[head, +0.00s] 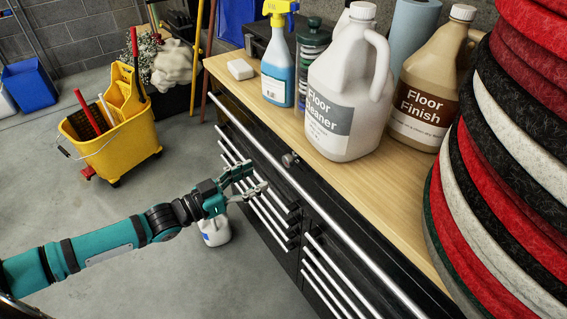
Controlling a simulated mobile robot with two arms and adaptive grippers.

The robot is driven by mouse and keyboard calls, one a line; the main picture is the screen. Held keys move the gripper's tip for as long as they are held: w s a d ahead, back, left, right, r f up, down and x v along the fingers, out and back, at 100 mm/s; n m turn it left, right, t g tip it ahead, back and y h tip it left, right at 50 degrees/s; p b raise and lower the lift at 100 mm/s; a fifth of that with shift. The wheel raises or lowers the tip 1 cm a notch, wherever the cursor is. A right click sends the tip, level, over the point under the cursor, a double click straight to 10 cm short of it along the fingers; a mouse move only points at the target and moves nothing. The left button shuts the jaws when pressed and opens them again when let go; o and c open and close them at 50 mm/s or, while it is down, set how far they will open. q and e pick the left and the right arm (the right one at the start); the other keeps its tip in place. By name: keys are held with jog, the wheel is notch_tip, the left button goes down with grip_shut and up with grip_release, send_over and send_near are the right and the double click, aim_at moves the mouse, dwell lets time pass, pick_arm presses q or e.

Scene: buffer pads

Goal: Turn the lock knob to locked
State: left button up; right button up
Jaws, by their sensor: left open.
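The lock knob (290,159) is a small dark grey round piece on the front of the black cabinet (318,205), just under the wooden top edge. Its turned position is too small to tell. My left gripper (257,178) reaches in from the left and is open and empty. In the picture it is left of and a little below the knob, apart from it, in front of the drawer handles. My right gripper is not in view.
Long silver handles (262,160) run along the cabinet front. On the wooden top (237,83) stand a Floor Cleaner jug (340,90), a Floor Finish jug (428,80), a spray bottle (277,75) and stacked pads (510,130). A yellow mop bucket (115,140) stands on the floor.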

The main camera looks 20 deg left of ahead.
aim_at(285, 163)
pick_arm(q)
jog(key=x, duration=0.9)
jog(key=shift+w+d, duration=0.15)
jog(key=shift+d, duration=0.05)
grip_shut()
jog(key=shift+m+p, duration=0.35)
jog(key=shift+m, duration=0.45)
grip_release()
jog(key=shift+a, duration=0.1)
jog(key=v, duration=1.2)
